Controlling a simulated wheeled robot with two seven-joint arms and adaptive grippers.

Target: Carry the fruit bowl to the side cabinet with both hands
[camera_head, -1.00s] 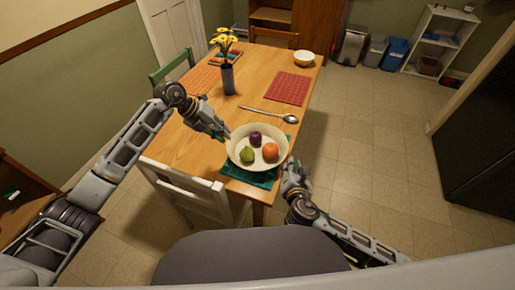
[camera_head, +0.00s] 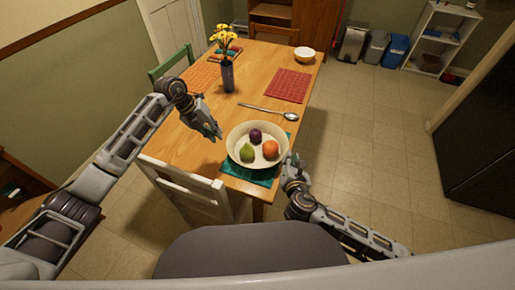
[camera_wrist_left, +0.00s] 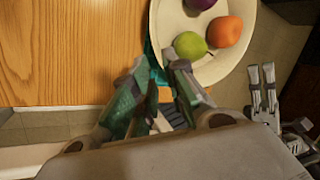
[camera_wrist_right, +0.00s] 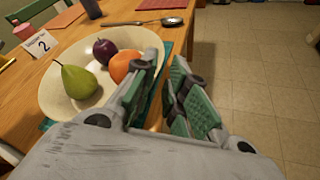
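The cream fruit bowl (camera_head: 236,160) stands upright on a teal placemat (camera_head: 262,178) at the table's near right corner. It holds a green pear (camera_head: 247,153), a dark purple plum (camera_head: 255,135) and an orange fruit (camera_head: 270,149). My left gripper (camera_head: 216,134) is open and empty, above the table just left of the bowl and apart from it. My right gripper (camera_head: 291,166) is close by the bowl's right rim. In the right wrist view its fingers (camera_wrist_right: 160,90) are apart; I cannot tell whether one touches the rim. The side cabinet cannot be clearly identified.
On the wooden table (camera_head: 190,145) are a spoon (camera_head: 270,113), a red placemat (camera_head: 288,86), a flower vase (camera_head: 227,77) and a small bowl (camera_head: 304,55). A white chair (camera_head: 190,190) stands at its near side. The tiled floor (camera_head: 370,140) on the right is clear.

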